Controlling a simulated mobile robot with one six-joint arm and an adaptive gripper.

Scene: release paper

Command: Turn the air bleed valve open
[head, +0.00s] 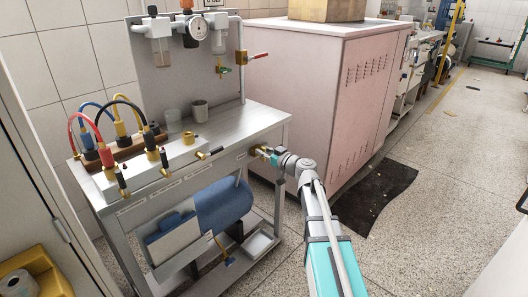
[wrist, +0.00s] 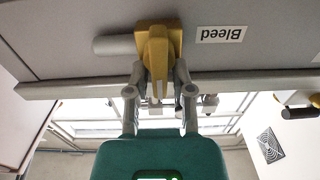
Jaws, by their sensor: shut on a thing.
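The bleed valve (wrist: 172,38) is a yellow brass-coloured body on the grey front face of the bench, beside an upside-down "Bleed" label (wrist: 221,34) in the wrist view. Its yellow handle (wrist: 157,55) points toward my wrist. A grey cylinder (wrist: 114,46) sticks out to the left of the valve there. My gripper (wrist: 158,78) is shut on the valve handle, with one finger on each side. In the head view my gripper (head: 271,155) is at the right end of the bench front and partly hides the valve.
The metal bench (head: 250,120) carries hoses (head: 82,118), brass fittings and two cups (head: 200,111). A blue tank (head: 222,203) is below.

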